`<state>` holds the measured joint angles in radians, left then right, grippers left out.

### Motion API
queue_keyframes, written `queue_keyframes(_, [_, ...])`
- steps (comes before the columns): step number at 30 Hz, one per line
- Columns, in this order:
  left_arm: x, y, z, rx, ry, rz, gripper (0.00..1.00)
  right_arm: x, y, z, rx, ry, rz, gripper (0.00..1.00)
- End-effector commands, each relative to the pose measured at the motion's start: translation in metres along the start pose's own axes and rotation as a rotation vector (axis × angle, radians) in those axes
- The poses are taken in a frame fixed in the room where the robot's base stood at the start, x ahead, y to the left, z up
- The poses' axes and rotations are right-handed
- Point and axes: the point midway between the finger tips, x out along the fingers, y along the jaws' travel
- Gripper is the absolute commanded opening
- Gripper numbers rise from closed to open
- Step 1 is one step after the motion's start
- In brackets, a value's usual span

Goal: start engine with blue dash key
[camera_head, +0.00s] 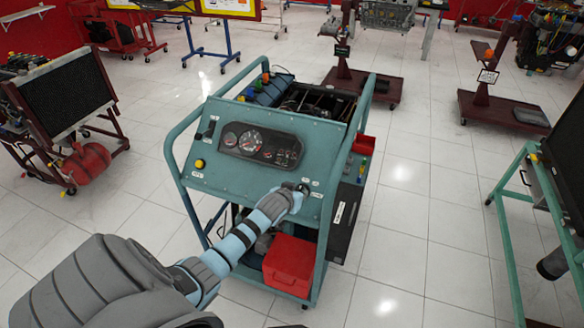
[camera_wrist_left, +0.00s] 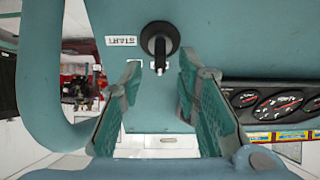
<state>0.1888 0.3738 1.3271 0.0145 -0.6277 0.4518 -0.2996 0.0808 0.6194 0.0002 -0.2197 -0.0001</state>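The teal engine trainer's dash panel (camera_head: 228,180) faces me in the head view, with a cluster of gauges (camera_head: 262,143). My left gripper (camera_head: 297,190) is at the panel's lower right and hides what is behind it. In the wrist view, which appears upside down, a round black key switch (camera_wrist_left: 160,40) with a small protruding key (camera_wrist_left: 159,63) sits beside a white label (camera_wrist_left: 120,41) that seems to read START. The key looks dark, not clearly blue. My left gripper (camera_wrist_left: 160,72) is open, its green-padded fingers on either side of the key, with gaps. My right gripper is not in view.
A yellow button (camera_head: 199,164) is on the panel's left. The trainer's teal tube frame (camera_head: 168,150) surrounds the panel. A red box (camera_head: 292,264) sits below. Other engine stands, including a teal one (camera_head: 510,215) at right, stand around; tiled floor between is clear.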

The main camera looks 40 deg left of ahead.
Motion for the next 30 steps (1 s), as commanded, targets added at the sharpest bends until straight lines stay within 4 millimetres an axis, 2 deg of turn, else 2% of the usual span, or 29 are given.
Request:
queue_keyframes(6, [-0.053, 0.000, 0.001, 0.004, -0.001, 0.000, 0.30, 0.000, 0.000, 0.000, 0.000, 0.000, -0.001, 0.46])
queue_keyframes(10, [-0.070, 0.000, 0.000, 0.002, -0.001, 0.000, 0.30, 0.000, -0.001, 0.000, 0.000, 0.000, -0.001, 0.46])
queue_keyframes(27, [-0.074, 0.001, 0.000, 0.003, -0.001, 0.001, 0.30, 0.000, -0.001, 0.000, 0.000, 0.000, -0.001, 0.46])
queue_keyframes(30, [-0.071, 0.004, -0.005, 0.090, 0.036, 0.023, 0.30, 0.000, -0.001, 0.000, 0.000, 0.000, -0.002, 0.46])
